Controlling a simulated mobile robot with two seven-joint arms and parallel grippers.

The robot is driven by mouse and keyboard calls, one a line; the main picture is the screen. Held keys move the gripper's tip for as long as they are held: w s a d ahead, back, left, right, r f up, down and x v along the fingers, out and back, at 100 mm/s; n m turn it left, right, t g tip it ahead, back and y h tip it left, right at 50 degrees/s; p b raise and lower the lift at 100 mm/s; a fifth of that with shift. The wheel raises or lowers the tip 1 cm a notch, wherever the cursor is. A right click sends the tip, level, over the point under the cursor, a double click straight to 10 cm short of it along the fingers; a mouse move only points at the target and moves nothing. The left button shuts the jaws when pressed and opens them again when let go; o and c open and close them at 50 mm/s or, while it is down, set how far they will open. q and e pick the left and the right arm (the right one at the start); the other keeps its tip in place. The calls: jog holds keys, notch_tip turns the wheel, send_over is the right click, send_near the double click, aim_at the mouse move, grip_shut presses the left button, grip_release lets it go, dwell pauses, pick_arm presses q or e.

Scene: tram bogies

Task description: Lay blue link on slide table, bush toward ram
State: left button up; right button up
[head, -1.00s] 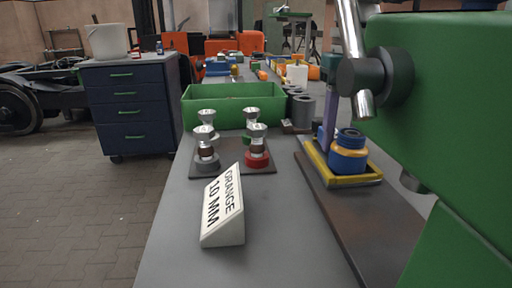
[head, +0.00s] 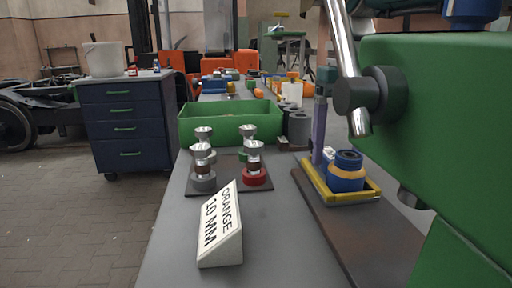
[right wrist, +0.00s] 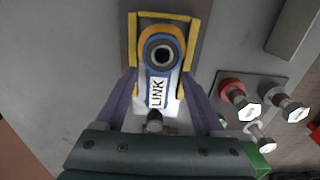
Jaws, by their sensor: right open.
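The blue link (head: 346,172) lies inside the yellow-edged holder (head: 375,194) on the brown slide table (head: 350,232). In the right wrist view the link (right wrist: 157,80) shows its round bush end at the top and its white "LINK" label pointing toward my gripper. In the head view the bush end is on the side near the green machine. My right gripper (right wrist: 160,103) is open, with its purple fingers either side of the link's label end, apart from it. In the head view a purple finger (head: 318,130) stands behind the link. My left gripper is not in view.
The green machine (head: 440,120) with a chrome lever (head: 342,45) overhangs on the right. Left of the slide table are an "ORANGE 10 MM" sign (head: 221,228), a plate with several metal-topped pins (head: 228,178), and a green bin (head: 228,122). Grey cylinders (head: 299,128) stand behind.

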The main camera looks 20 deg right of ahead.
notch_tip(320, 180, up, 11)
jog(key=p, duration=0.1)
dwell(0.5)
